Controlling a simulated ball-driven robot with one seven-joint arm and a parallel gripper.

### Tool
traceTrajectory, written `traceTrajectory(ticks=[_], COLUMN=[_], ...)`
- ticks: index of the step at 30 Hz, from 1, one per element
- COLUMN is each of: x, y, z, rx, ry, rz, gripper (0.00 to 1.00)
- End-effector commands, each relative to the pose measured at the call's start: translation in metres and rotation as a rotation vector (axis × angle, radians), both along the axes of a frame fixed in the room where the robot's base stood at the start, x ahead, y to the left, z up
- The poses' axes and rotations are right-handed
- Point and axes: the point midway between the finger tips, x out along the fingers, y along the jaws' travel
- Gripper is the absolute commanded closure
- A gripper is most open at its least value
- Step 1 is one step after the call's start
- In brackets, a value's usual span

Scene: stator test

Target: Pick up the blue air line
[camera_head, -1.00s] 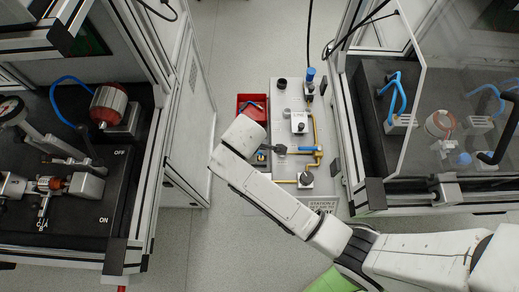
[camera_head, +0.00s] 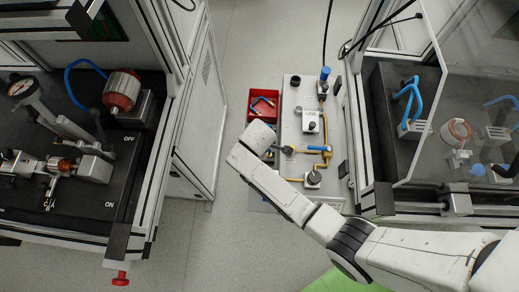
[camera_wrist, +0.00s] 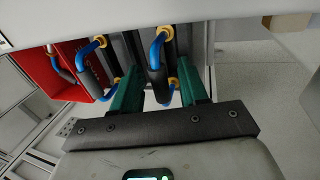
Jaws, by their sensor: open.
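A blue air line (camera_head: 262,104) lies in a red bin (camera_head: 252,113) beside a grey panel in the head view. In the wrist view, a bent blue line with brass ends (camera_wrist: 155,55) shows in the gap between my fingers. A second bent blue line (camera_wrist: 86,58) shows left of it, by the red bin (camera_wrist: 67,58). My gripper (camera_wrist: 158,78) has its two green fingers apart. I cannot tell whether a finger touches a line. In the head view my wrist hides the fingers, just below the bin.
The grey panel (camera_head: 296,92) carries valves and yellow pipes right of the bin. A left cabinet (camera_head: 203,110) and a right cabinet with a clear pane (camera_head: 418,145) flank it. More blue hoses (camera_head: 411,98) stand in the right cabinet.

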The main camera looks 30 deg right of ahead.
Motion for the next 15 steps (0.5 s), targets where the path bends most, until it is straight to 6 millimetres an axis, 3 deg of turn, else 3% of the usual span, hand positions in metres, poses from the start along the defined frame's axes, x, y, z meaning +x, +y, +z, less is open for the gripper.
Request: traceTrajectory(ticks=[5, 15], x=[-0.0001, -0.0003], y=[0.0001, 0.0002], z=[0.0002, 0.0002], rx=[0.000, 0.001], ry=[0.000, 0.001], rz=[0.000, 0.000], gripper=[0.58, 0.90])
